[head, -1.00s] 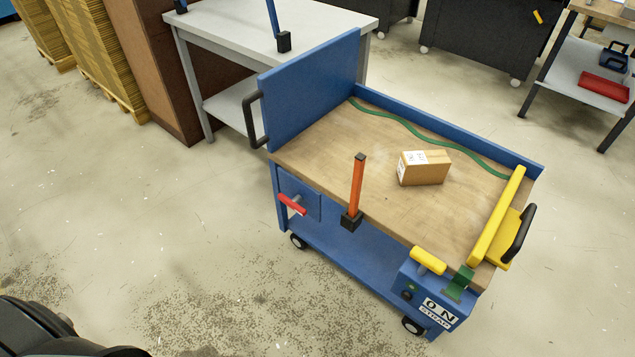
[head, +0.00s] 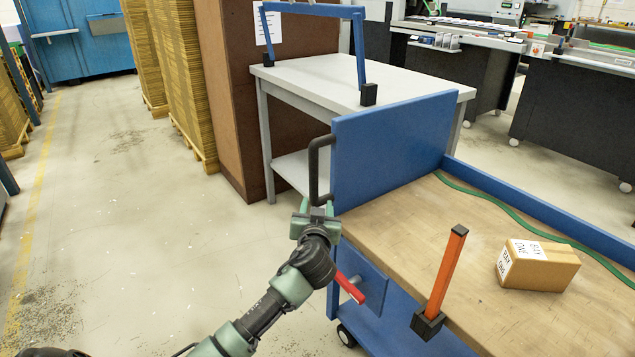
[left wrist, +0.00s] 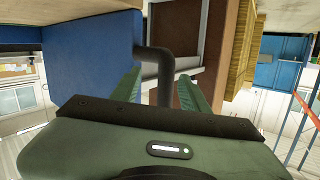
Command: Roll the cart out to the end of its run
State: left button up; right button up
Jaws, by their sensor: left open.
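The blue cart (head: 395,325) stands at the right in the head view, with a wooden top, a blue end panel (head: 390,145) and a black handle (head: 314,170) on that panel. My left gripper (head: 318,205) is at the lower part of the handle, with its fingers open. In the left wrist view the handle (left wrist: 165,75) runs between the two spread green fingers (left wrist: 163,95). I cannot tell whether either finger touches it. A carton (head: 538,266) sits on the cart top. A red lever (head: 349,287) and an orange post (head: 446,270) are on the cart's near side. My right gripper is not in view.
A grey table (head: 290,80) with a blue frame stands behind the cart, beside a brown cabinet (head: 228,100). Stacks of cardboard (head: 182,70) stand further left. The floor (head: 120,220) to the left is clear up to a yellow line.

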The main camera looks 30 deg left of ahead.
aim_at(313, 174)
pick_arm(q)
jog(key=r, duration=0.2)
jog(key=r+n+y, duration=0.1)
jog(key=r, duration=0.1)
jog(key=a+r+n+t+b, duration=0.1)
jog(key=r, duration=0.2)
jog(key=shift+w+y, duration=0.2)
jog(key=shift+y, duration=0.1)
jog(key=shift+w+a+r, duration=0.15)
jog(key=shift+w+a, duration=0.1)
jog(key=x, duration=0.7)
jog(key=shift+b, duration=0.35)
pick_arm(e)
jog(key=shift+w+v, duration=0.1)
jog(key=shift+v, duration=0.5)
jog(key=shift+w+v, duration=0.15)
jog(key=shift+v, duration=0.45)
pick_arm(q)
grip_shut()
jog(key=shift+d, duration=0.1)
